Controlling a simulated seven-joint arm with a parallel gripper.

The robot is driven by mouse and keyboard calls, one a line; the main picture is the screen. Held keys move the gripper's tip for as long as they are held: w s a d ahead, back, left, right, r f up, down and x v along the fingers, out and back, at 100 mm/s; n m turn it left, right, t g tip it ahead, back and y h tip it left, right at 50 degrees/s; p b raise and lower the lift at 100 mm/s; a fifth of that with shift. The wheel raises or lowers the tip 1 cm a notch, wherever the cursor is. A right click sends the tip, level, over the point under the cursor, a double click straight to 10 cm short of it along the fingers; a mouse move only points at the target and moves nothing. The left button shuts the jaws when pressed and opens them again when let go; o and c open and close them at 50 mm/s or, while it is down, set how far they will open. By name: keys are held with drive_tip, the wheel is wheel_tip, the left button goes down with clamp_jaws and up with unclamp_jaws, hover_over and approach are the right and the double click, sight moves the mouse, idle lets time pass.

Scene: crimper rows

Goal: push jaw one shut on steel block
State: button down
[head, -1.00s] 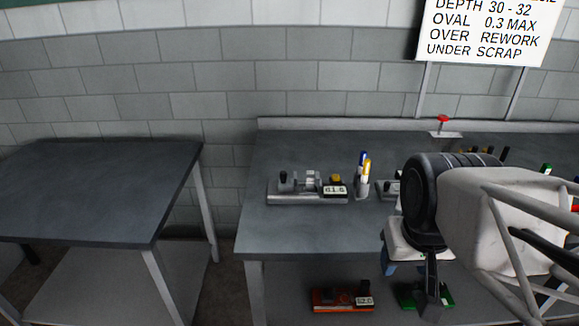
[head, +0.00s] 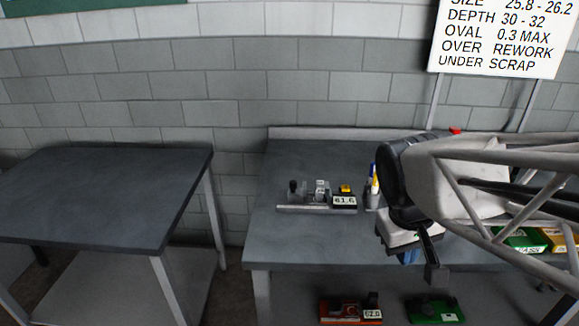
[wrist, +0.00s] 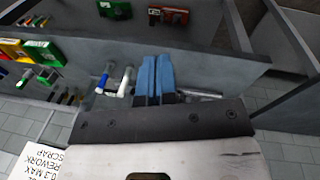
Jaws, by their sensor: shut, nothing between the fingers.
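The steel block (head: 290,208) sits on the bench in the head view, with a dark knob (head: 292,189) at its left and a light upright jaw piece (head: 320,189) near its middle. A black unit with a yellow top and a 61.6 readout (head: 344,201) is at its right end. I cannot tell which part is jaw one. My gripper (head: 410,257), with blue fingers, is right of and nearer than the block, apart from it. In the wrist view the fingers (wrist: 155,80) are shut and empty. A grey metal piece (wrist: 200,94), probably the block, shows partly behind the gripper mount.
A red unit (head: 350,311) and a green unit (head: 434,310) lie on the shelf below. Green and yellow boxes (head: 520,240) are at right. Another table (head: 110,195) stands at left with a bare top.

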drive_tip(key=w+a+f+n+h, duration=0.3)
drive_tip(key=w+a+n+h, duration=0.25)
drive_tip(key=w, duration=0.65)
drive_tip(key=w+a+f+n+h, duration=0.2)
drive_tip(key=w+a+n+h, duration=0.35)
drive_tip(key=w, duration=0.65)
drive_tip(key=w+a+f+n+t+h, duration=0.1)
drive_tip(key=w+a+f+n+t, duration=0.2)
drive_tip(key=a, duration=0.9)
drive_tip(key=w+a+f+n+t+h, duration=0.2)
drive_tip(key=w+a+f+n+t, duration=0.2)
drive_tip(key=w+a+f, duration=0.5)
drive_tip(key=a+n, duration=0.2)
drive_tip(key=a, duration=0.2)
drive_tip(key=shift+w+f+n, duration=0.15)
drive_tip(key=shift+w+n, duration=0.05)
drive_tip(key=shift+n, duration=0.2)
drive_tip(key=shift+d, duration=0.1)
approach(297, 190)
drive_tip(key=d+r, duration=0.1)
drive_tip(key=w+d, duration=0.1)
drive_tip(key=d, duration=0.1)
drive_tip(key=w+d+r, duration=0.1)
drive_tip(key=shift+d+r, duration=0.15)
drive_tip(key=shift+r, duration=0.2)
